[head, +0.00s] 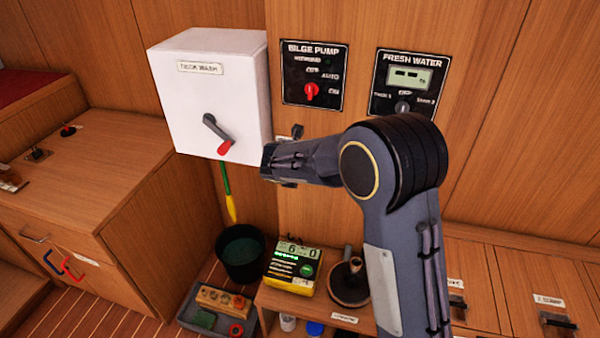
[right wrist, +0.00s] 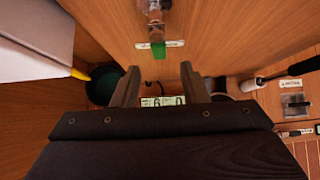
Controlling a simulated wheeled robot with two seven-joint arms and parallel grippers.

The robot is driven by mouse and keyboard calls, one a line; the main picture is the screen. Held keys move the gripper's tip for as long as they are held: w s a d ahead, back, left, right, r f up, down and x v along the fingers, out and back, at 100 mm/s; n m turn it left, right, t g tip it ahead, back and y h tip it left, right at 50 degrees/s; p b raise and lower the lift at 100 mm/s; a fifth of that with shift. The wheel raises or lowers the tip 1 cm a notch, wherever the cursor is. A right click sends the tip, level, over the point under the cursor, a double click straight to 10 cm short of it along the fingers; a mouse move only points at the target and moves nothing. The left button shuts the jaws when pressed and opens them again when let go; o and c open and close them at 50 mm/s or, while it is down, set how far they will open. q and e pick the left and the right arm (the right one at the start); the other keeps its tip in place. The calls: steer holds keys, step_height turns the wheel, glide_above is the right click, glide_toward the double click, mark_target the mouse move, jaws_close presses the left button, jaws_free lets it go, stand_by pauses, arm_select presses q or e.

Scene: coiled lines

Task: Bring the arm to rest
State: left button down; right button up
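My right arm (head: 385,220) comes up from the lower right in the head view and bends left at a dark elbow joint. My right gripper (head: 268,163) is beside the lower right edge of the white DECK WASH box (head: 205,110); I cannot tell whether it touches the box. In the right wrist view my right gripper (right wrist: 160,70) has its two fingers apart with nothing between them. The box carries a grey lever with a red tip (head: 222,146), pointing down and right. My left gripper is not in view.
A BILGE PUMP panel (head: 313,75) and FRESH WATER panel (head: 405,82) are on the wall. Below are a black bucket (head: 240,250), a yellow device with a display (head: 293,270) and a tray (head: 190,317). A valve with a green tip (right wrist: 157,48) shows in the wrist view.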

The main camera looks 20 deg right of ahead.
steer(key=s+d+r+m+g+y+p, duration=0.1)
steer(key=s+d+r+m+y+p, duration=0.15)
steer(key=s+r+m, duration=0.45)
steer(key=s+d+r+m+g+y+p, duration=0.2)
steer(key=s+d+r+m+p, duration=0.2)
steer(key=s+m, duration=0.65)
steer(key=s+a+r+m+y+p, duration=0.1)
steer(key=s+a+m, duration=0.1)
steer(key=s+m, duration=0.2)
steer(key=s+a+r+m+y+p, duration=0.2)
steer(key=s+m, duration=0.3)
steer(key=s, duration=0.5)
steer(key=s+a+r+m+t+y+p, duration=0.1)
steer(key=s+a+r+m, duration=0.1)
steer(key=s, duration=0.5)
steer(key=shift+a+r+m, duration=0.15)
steer(key=shift+a+m, duration=0.6)
steer(key=shift+m, duration=0.5)
